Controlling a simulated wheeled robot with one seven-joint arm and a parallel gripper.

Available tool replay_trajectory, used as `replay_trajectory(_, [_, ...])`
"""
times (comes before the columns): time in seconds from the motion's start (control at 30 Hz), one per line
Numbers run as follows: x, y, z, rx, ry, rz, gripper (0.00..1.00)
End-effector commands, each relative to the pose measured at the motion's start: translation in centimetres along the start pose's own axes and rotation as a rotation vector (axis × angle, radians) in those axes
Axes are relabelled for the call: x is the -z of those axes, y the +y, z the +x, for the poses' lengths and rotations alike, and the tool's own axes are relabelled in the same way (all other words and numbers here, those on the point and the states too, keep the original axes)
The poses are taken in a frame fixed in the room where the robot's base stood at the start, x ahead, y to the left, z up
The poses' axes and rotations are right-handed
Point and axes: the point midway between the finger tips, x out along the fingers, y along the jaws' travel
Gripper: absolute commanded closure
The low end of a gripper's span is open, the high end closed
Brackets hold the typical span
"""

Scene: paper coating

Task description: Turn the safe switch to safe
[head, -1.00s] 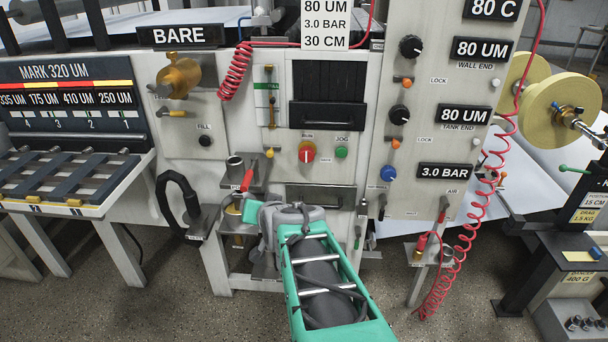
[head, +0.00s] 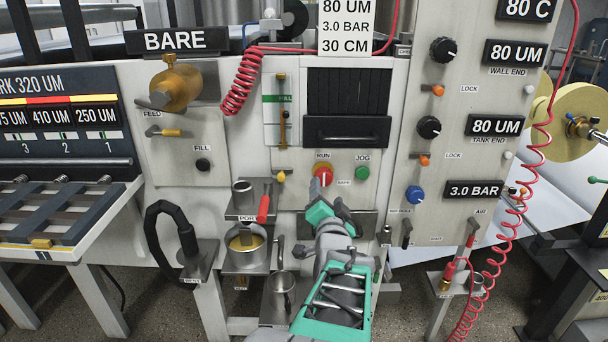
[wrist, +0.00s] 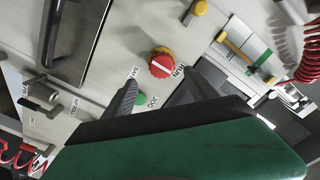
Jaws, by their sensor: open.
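The safe switch is a red knob (head: 323,175) on a yellow ring on the white machine panel, with RUN above it and SAFE to its lower right. In the wrist view, the red knob (wrist: 161,62) shows a white line that points toward RUN. My gripper (head: 320,186) is at the panel just below the knob and hides its lower part. In the wrist view, my gripper (wrist: 165,85) has its two dark fingers apart, one on each side below the knob. The fingers look empty. I cannot tell how far their tips are from the panel.
A green JOG button (head: 362,173) sits right of the knob, and a small yellow knob (head: 281,176) sits left of it. A red-handled tool (head: 263,208) and metal cups stand on a shelf at lower left. A dark handle (head: 347,131) is above.

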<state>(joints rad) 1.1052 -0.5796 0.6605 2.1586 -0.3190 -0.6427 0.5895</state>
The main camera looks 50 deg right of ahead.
Motion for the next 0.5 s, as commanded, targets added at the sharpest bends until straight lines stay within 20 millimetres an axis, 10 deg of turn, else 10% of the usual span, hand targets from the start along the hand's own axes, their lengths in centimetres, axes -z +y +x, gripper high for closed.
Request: replay_trajectory(0.5, [-0.3,-0.2,7.1,0.005,-0.003,0.000,0.33])
